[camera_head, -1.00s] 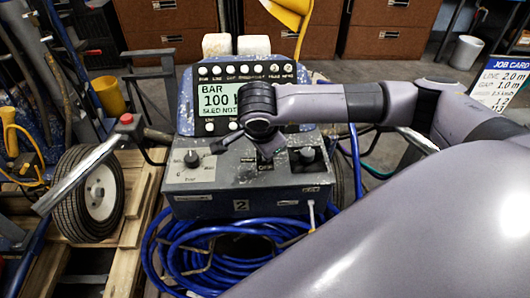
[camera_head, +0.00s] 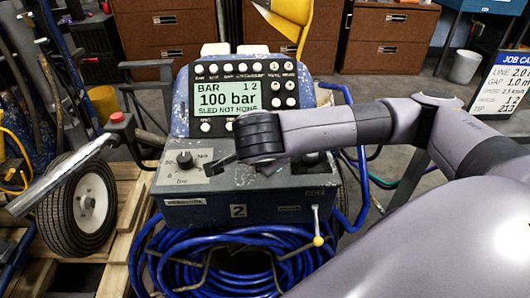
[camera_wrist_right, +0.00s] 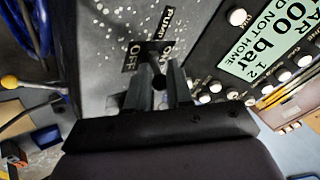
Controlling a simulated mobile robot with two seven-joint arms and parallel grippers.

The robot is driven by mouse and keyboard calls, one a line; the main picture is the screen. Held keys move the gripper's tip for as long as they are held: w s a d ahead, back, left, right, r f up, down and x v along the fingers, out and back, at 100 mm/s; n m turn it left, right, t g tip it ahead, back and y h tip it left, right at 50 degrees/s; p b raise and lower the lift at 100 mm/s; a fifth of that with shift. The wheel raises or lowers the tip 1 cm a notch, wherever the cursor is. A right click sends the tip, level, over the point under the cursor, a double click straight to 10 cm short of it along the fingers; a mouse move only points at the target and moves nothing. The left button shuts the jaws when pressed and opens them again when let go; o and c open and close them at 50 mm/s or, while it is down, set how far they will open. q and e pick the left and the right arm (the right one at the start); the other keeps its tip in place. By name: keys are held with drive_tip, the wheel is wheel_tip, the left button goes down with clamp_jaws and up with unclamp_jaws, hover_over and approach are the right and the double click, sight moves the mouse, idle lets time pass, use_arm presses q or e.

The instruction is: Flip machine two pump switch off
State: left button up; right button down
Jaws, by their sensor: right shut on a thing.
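The machine marked 2 has a grey control box (camera_head: 238,190) with a scuffed top. My right gripper is at the middle of this top, mostly hidden behind my wrist in the head view. In the right wrist view its two dark fingers (camera_wrist_right: 160,80) are shut on the small dark pump switch (camera_wrist_right: 159,83), between them beside the PUMP label (camera_wrist_right: 166,22). An OFF plate (camera_wrist_right: 133,56) lies just left of the fingertips. Which way the lever leans cannot be told. My left gripper is not in view.
The display (camera_head: 227,101) reads 100 bar and SLED NOT HOME. A pressure knob (camera_head: 184,159) is left of my wrist. A yellow-tipped lever (camera_head: 318,241) is on the front, above a coiled blue hose (camera_head: 200,240). A red-buttoned handle (camera_head: 117,118) is at left.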

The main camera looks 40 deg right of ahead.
drive_tip(key=shift+w+r, duration=0.1)
drive_tip(key=c, duration=1.1)
unclamp_jaws()
